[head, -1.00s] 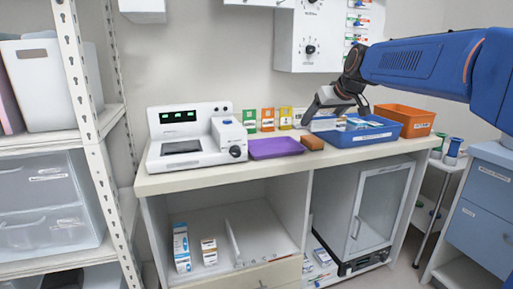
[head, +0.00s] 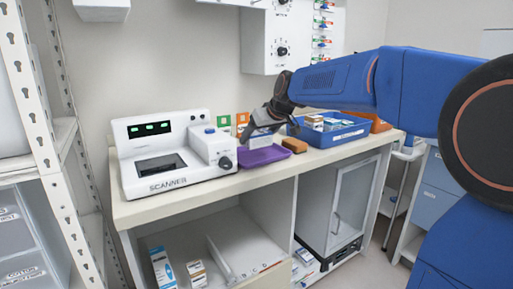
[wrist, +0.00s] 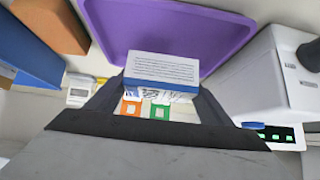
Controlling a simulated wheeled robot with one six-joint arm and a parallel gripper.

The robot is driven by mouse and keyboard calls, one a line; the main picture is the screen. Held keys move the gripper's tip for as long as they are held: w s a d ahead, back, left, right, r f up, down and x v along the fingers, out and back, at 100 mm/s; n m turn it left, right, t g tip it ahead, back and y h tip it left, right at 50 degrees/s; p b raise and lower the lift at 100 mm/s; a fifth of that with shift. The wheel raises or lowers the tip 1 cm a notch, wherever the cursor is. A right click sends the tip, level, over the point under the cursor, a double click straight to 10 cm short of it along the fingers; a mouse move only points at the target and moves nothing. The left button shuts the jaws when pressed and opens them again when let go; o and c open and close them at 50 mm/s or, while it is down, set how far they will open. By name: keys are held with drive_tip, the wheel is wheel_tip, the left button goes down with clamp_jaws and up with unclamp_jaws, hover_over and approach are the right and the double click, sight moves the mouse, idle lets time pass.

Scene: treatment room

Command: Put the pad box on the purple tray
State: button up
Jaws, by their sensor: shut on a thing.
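The purple tray (head: 262,157) lies flat on the counter, between the scanner and a brown block, and nothing shows on its visible surface. My gripper (head: 262,130) is shut on a small white and blue box with printed text, which I take as the pad box (head: 261,140). In the head view the box hangs just above the tray's back part. In the wrist view the box (wrist: 162,68) sits between both fingers and overlaps the edge of the purple tray (wrist: 185,20). The gap between box and tray is hard to judge.
The white scanner (head: 185,165) stands close on the tray's left. The brown block (head: 295,145) is close on its right, with the blue bin (head: 345,130) of several boxes beyond. Upright orange (head: 242,120) and green (head: 224,121) cards stand behind.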

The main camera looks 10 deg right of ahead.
sight(258, 145)
drive_tip(key=shift+f, duration=1.9)
drive_tip(key=shift+f, duration=0.15)
drive_tip(key=o, duration=1.1)
drive_tip(key=shift+s+d+r, duration=0.1)
drive_tip(key=shift+r, duration=0.15)
drive_tip(key=v, duration=1.1)
drive_tip(key=shift+s+r, duration=0.25)
drive_tip(key=shift+s, duration=0.05)
drive_tip(key=s+d+f+m+g+h, duration=0.1)
drive_tip(key=s+f, duration=0.7)
drive_tip(key=s, duration=0.3)
drive_tip(key=s+d+f+m+g+h, duration=0.1)
drive_tip(key=s+d+f, duration=0.1)
drive_tip(key=s+f, duration=0.6)
drive_tip(key=s+d+f+m+g, duration=0.1)
drive_tip(key=s+f, duration=0.7)
drive_tip(key=s, duration=0.8)
drive_tip(key=shift+s+d+f+m+g+h, duration=0.1)
drive_tip(key=shift+d+f+m+g+h, duration=0.2)
drive_tip(key=shift+d+f+g+h, duration=0.1)
drive_tip(key=shift+r, duration=0.1)
